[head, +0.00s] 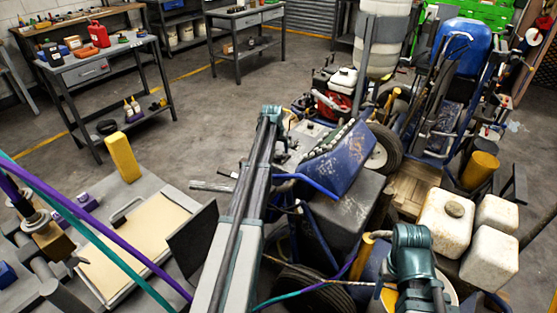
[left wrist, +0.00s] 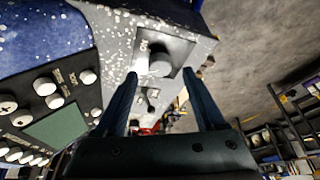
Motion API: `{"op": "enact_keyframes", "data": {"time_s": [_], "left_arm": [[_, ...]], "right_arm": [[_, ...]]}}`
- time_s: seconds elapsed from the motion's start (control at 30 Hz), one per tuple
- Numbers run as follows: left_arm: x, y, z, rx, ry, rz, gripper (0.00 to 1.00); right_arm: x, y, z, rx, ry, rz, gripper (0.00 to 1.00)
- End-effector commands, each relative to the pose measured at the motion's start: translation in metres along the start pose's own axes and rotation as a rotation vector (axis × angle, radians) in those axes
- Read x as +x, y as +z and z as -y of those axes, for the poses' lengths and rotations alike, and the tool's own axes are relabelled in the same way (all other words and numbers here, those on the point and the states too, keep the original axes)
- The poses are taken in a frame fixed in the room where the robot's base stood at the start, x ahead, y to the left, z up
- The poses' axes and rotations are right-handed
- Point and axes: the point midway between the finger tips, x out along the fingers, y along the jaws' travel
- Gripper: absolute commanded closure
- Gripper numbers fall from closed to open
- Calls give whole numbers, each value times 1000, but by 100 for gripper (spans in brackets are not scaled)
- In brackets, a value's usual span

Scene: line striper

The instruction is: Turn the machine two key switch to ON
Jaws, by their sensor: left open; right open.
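White lettering beside the knob seems to include "ON". The plate is on the speckled grey-and-blue panel of a machine. My left gripper (left wrist: 169,82) is open, its two dark fingers reaching toward the plate on either side of the knob; I cannot tell whether they touch it. In the head view my left arm reaches over the blue machine (head: 338,160), and the switch is hidden there. My right arm shows at the lower right, its gripper out of view.
Several white knobs and a green display (left wrist: 55,133) lie left of the fingers. A smaller switch plate (left wrist: 147,97) shows between them. White jugs (head: 447,224) stand right of the machine. A workbench (head: 85,68) stands at the back left, with open floor before it.

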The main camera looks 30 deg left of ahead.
Motion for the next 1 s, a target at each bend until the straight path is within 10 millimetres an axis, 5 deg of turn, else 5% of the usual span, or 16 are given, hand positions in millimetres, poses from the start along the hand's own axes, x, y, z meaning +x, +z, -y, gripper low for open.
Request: {"op": "enact_keyframes", "data": {"time_s": [0.03,0.2,0.57,1.0], "left_arm": [[15,1,0,0,0,0,28],[32,1,0,0,0,0,28],[33,0,0,0,0,0,28],[34,0,0,0,0,0,100]], "right_arm": [[14,-1,1,0,0,0,28],[29,-2,3,0,0,0,28],[31,-2,3,0,0,0,28],[31,-2,3,0,0,0,28]]}}
